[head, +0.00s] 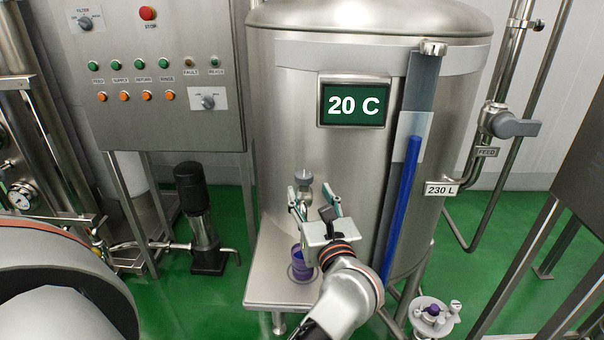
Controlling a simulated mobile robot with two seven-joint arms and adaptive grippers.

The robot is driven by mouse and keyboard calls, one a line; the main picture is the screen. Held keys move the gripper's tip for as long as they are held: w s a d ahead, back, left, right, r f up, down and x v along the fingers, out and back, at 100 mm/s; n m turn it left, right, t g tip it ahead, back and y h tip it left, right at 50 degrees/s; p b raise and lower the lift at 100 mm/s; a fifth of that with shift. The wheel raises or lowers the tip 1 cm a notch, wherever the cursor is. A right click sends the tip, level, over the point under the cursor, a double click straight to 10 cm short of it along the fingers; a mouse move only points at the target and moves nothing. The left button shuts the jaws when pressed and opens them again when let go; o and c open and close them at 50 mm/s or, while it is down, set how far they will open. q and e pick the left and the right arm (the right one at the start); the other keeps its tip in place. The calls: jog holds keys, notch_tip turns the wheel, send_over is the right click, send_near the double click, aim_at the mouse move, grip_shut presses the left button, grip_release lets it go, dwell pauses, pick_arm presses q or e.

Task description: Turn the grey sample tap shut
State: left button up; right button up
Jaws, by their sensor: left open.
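The grey sample tap (304,176) is on the lower front of the steel tank (290,110). Its round grey knob shows, but its lower part is partly hidden by my gripper. My left gripper (315,194) is open, with one finger to the left of the tap and the other to the right. I cannot tell whether the fingers touch the tap. My right gripper is not in view.
A steel shelf (265,285) sits under the tap. A blue level column (402,205) runs up the tank to the right. A grey-handled feed valve (515,126) is on the right pipe. A control panel (180,60) and black pump (197,205) are at the left.

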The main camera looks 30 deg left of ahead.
aim_at(306, 182)
pick_arm(q)
jog(key=shift+w, duration=0.3)
jog(key=x, duration=0.3)
jog(key=p+x, duration=0.1)
jog(key=x, duration=0.3)
jog(key=shift+w+a+f, duration=0.15)
jog(key=shift+f, duration=0.05)
jog(key=c, duration=1.1)
